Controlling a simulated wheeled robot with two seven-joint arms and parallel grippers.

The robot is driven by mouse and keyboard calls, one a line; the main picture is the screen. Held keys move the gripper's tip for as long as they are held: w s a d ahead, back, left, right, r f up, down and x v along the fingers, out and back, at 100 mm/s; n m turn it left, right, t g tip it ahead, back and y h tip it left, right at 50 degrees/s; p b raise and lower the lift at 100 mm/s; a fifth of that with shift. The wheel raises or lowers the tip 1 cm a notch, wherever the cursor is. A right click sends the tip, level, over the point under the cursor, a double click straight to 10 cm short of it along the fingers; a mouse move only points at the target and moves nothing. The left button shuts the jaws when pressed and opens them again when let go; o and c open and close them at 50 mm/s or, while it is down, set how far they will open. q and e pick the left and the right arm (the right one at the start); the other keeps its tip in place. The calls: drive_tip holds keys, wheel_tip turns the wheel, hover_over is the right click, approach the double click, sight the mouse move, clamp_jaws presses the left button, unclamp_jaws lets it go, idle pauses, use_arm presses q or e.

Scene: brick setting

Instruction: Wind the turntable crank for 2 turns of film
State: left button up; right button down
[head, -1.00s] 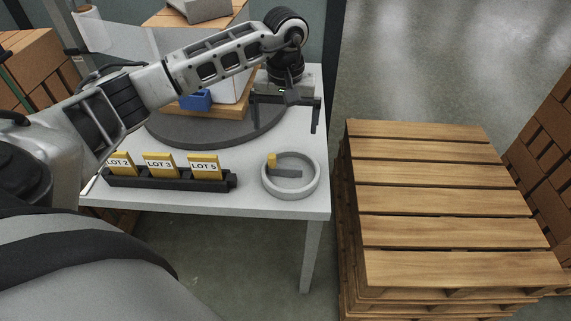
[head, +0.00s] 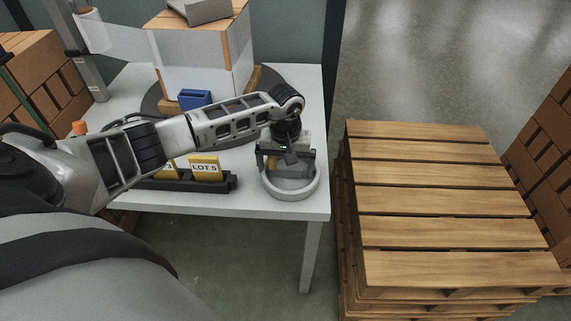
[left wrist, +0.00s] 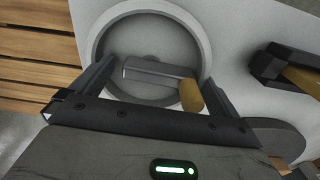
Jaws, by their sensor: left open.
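The crank is a round grey dish (head: 291,193) at the front right corner of the white table, with a flat grey arm (left wrist: 150,74) and a tan upright knob (left wrist: 191,95). In the head view my gripper hides most of the arm and part of the knob. My left gripper (head: 285,165) is over the crank, pointing down. In the left wrist view its two fingers (left wrist: 160,78) are apart, with the knob between them, closer to the right finger. I cannot tell whether they touch it. The dark turntable (head: 264,96) behind carries a box stack (head: 205,62). My right gripper is out of view.
A film roll (head: 92,32) on a post stands back left, with clear film (head: 128,42) running to the boxes. A black rack with lot cards (head: 205,168) lies left of the crank. Stacked wooden pallets (head: 440,200) stand right of the table.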

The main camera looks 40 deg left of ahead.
use_arm(q)
drive_tip(key=c, duration=1)
drive_tip(key=shift+o, duration=0.2)
drive_tip(key=shift+n, duration=0.3)
